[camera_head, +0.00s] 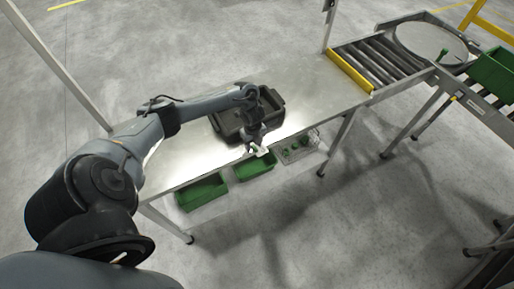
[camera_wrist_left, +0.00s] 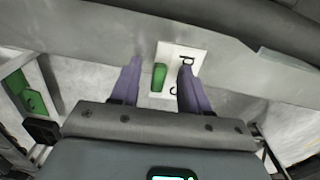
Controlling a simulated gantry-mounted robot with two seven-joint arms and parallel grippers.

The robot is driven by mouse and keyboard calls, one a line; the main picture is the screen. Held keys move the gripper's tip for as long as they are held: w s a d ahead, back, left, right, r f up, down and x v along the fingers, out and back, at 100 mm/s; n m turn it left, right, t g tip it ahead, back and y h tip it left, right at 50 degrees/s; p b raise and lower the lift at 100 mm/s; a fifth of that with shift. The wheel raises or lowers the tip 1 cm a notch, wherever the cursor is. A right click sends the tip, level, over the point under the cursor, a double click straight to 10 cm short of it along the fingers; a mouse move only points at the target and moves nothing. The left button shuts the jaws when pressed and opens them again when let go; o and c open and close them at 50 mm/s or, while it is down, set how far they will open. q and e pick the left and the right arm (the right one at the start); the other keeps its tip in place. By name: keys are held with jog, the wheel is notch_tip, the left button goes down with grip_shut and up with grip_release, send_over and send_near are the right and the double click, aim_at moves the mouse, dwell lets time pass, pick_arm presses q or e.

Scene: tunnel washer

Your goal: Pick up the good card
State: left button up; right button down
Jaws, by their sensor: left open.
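A white card (camera_wrist_left: 196,53) shows between and beyond my left fingers in the left wrist view. A green rounded shape (camera_wrist_left: 159,77) and small dark hook-like marks show at it; I cannot tell whether they are on the card or apart from it. My left gripper (camera_wrist_left: 160,78) is open, its two purple-grey fingers on either side of the green shape. In the head view my left gripper (camera_head: 258,149) is at the table's front edge, over a small white and green patch. I cannot tell whether the fingers touch the card. My right gripper is not in view.
A dark tray (camera_head: 226,123) stands on the metal table (camera_head: 310,85) behind my gripper. Green bins (camera_head: 203,192) and a clear box with green pieces (camera_head: 299,151) sit below the front edge. A roller conveyor (camera_head: 385,65) is at the right. The table's right part is clear.

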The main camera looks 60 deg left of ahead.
pick_arm(q)
grip_shut()
dwell(0.5)
